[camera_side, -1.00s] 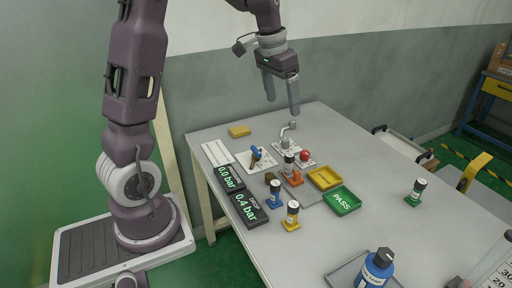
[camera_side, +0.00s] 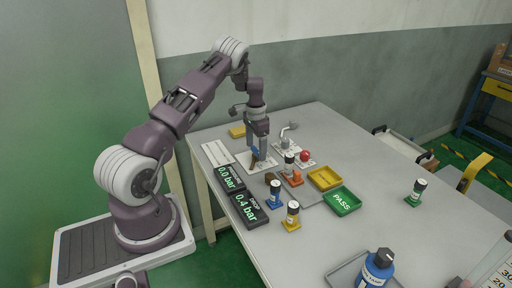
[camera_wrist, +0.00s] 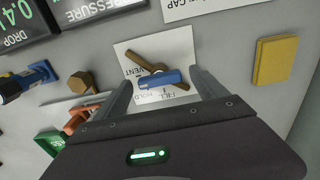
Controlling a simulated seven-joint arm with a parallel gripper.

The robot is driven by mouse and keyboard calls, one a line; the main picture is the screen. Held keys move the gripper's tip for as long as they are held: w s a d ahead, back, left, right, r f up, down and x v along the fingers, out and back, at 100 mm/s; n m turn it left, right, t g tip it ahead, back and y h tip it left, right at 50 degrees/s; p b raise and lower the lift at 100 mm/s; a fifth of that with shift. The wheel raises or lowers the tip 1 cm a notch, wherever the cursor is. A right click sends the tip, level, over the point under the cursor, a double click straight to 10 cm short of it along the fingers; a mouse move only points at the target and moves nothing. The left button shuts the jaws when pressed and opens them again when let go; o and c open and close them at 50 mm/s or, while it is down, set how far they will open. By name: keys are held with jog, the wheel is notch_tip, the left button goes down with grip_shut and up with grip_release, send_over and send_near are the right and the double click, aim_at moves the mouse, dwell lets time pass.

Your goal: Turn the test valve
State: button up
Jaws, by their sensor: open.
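The test valve has a blue lever (camera_wrist: 158,79) on a brass-coloured body (camera_wrist: 152,65). It sits on a white plate (camera_wrist: 125,50) with VENT, FILL and HOLD lettering, partly covered by the valve and my fingers. In the side view the plate (camera_side: 262,166) is near the far left of the table and my gripper hides much of the valve. My gripper (camera_side: 257,156) is open and points down over the valve. In the wrist view its fingers (camera_wrist: 161,78) stand on either side of the blue lever. I cannot tell whether they touch it.
Two displays reading 0.0 bar (camera_side: 229,178) and 0.4 bar (camera_side: 248,209) stand nearby. A yellow block (camera_side: 237,132) lies behind. A metal fitting (camera_side: 287,136), a red knob (camera_side: 305,155), yellow tray (camera_side: 324,178) and green PASS tray (camera_side: 342,201) are to the right, with several small capped columns around.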

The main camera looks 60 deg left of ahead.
jog(key=c, duration=1.4)
jog(key=shift+o, duration=0.2)
jog(key=shift+n, duration=0.3)
jog(key=n, duration=0.3)
jog(key=shift+n, duration=0.4)
jog(key=n, duration=0.4)
jog(key=shift+r+n, duration=0.1)
jog(key=shift+n, duration=0.2)
jog(key=n, duration=0.4)
jog(key=shift+n, duration=2.4)
